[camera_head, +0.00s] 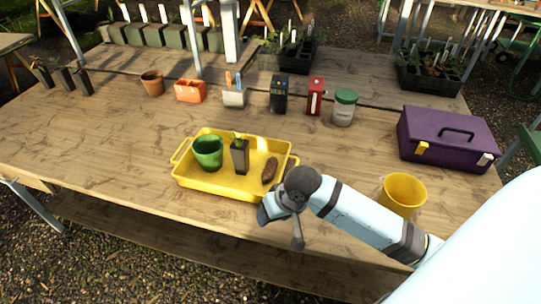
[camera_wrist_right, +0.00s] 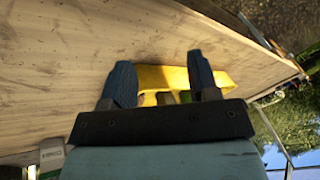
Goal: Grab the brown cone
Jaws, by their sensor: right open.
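The brown cone (camera_head: 269,170) lies inside the yellow tray (camera_head: 215,187), near its right end. A green pot (camera_head: 208,152) and a dark square pot with a small plant (camera_head: 240,156) stand in the same tray, left of the cone. My right gripper (camera_head: 268,215) is at the tray's front right corner, close to the cone but apart from it. In the right wrist view its two fingers (camera_wrist_right: 161,78) are spread and empty, with the yellow tray (camera_wrist_right: 163,76) beyond them. I cannot make out the cone in that view. My left gripper is not in view.
A yellow bucket (camera_head: 404,193) stands close to my right arm, with a purple toolbox (camera_head: 440,140) behind it. A jar (camera_head: 344,108), a red box (camera_head: 315,97) and an orange planter (camera_head: 190,91) stand behind the tray. The tabletop left of the tray is clear.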

